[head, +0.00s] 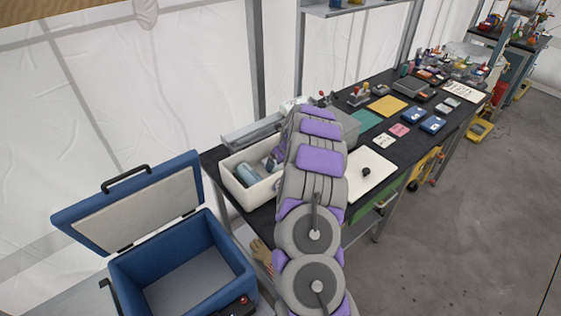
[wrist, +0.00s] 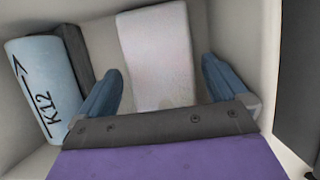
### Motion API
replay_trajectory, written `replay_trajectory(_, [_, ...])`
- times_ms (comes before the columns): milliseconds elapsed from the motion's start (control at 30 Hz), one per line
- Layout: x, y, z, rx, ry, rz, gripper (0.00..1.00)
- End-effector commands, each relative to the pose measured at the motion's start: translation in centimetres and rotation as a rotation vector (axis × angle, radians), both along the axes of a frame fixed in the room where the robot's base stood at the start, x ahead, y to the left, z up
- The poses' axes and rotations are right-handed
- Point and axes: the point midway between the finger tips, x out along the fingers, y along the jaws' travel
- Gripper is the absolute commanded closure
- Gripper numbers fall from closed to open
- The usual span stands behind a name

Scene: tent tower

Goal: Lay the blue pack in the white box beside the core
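The white box (head: 254,193) stands at the near end of the black bench. The core, a pale blue cylinder marked K12 (wrist: 42,88), lies along the box's left side in the wrist view; it also shows in the head view (head: 246,174). My gripper (wrist: 162,75) is down inside the box, its two blue fingers apart. A pale pinkish-white block (wrist: 157,58) lies between and beyond the fingers, with a gap at the right finger. I cannot tell if it is the pack. Two blue flat packs (head: 413,117) (head: 433,124) lie farther along the bench. My arm hides part of the box.
A dark block (wrist: 74,52) is beside the core. An open blue cooler (head: 186,268) stands on the left, its lid raised. A white board (head: 368,176) with a dark knob lies right of my arm. Coloured pads and tools fill the far bench (head: 400,135).

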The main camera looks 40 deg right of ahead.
Motion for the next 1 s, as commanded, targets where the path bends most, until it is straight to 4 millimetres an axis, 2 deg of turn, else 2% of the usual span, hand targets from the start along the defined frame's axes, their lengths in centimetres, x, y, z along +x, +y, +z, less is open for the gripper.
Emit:
replay_trajectory(333, [0.0,0.0,0.1,0.0,0.0,0.0,0.0])
replay_trajectory(533, [0.0,0.0,1.0,0.0,-0.001,0.001,0.0])
replay_trajectory(1000, [-3.7,-0.1,10.6,-0.002,-0.003,-0.001,0.0])
